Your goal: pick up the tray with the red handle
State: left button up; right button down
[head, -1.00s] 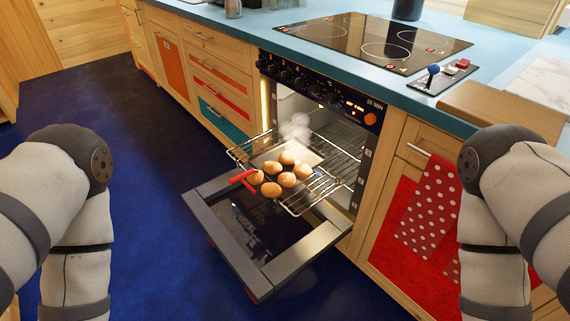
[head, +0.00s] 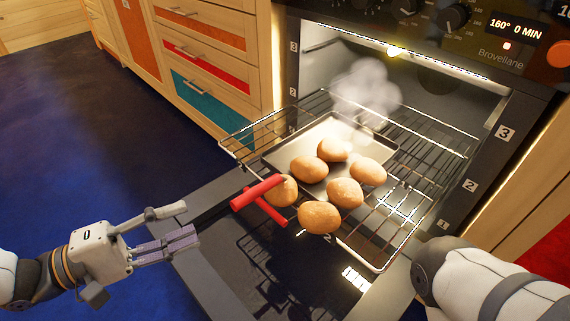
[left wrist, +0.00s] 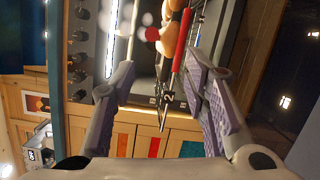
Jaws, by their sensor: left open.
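The grey metal tray (head: 318,132) sits on a wire rack pulled out of the oven. Several round brown rolls (head: 309,169) lie on it, partly covering it. Its red handle (head: 258,192) sticks out at the near left, with two red bars visible. My left gripper (head: 184,223) is open and empty, to the left of the red handle and apart from it, its fingers pointing right. In the left wrist view, the red handle (left wrist: 183,40) shows beyond the open fingers (left wrist: 160,72). My right arm shows at lower right, but its gripper is out of view.
The wire rack (head: 437,150) extends over the lowered oven door (head: 215,265). The oven is lit inside, and pale steam (head: 367,88) rises above the tray. Drawers (head: 205,85) stand left of the oven. Open blue floor (head: 90,150) lies to the left.

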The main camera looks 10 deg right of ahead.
aim_at(245, 193)
pick_arm(q)
jog(key=shift+g, duration=0.3)
jog(key=b+x, duration=0.1)
jog(key=x, duration=0.3)
jog(key=r+b+x, duration=0.1)
jog(key=x, duration=0.6)
jog(key=shift+s+d+r+b, duration=0.1)
jog(key=shift+d+r+b, duration=0.05)
jog(key=shift+d+b, duration=0.3)
pick_arm(e)
jog(key=shift+s+d+f+g, duration=0.1)
jog(key=shift+s+f+g, duration=0.05)
jog(key=shift+s+f, duration=0.4)
jog(key=shift+s+d+f+g, duration=0.15)
jog(key=shift+s+f, duration=0.15)
jog(key=shift+f, duration=0.35)
pick_arm(q)
grip_shut()
jog(key=shift+r, duration=0.3)
pick_arm(e)
jog(key=shift+a, duration=0.1)
